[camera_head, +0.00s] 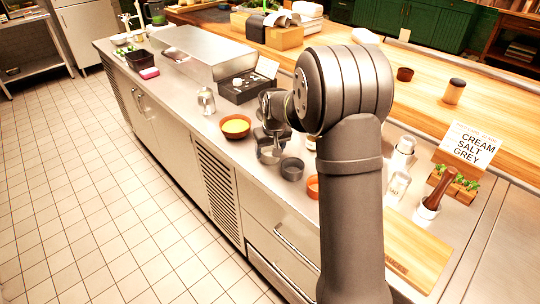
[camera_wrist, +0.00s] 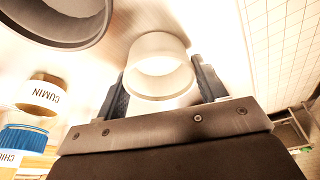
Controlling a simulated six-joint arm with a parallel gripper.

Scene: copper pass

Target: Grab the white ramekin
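The white ramekin (camera_wrist: 158,48) is at the top middle of the wrist view, its round mouth turned toward the camera. My gripper (camera_wrist: 160,68) has its two dark fingers spread wide, one on each side of the ramekin. The fingertips are close to its walls; I cannot tell whether they touch. In the head view my gripper (camera_head: 270,153) is low over the steel counter, between an orange bowl and a dark grey cup. The ramekin is not clearly seen there, behind or among the fingers.
The dark grey cup (camera_head: 292,169) stands right beside my gripper. The orange bowl (camera_head: 236,126) with yellow contents is to the left. Jars labelled CUMIN (camera_wrist: 42,94) and a blue-lidded one (camera_wrist: 24,138) show in the wrist view. A wooden board (camera_head: 415,252) lies right of my arm.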

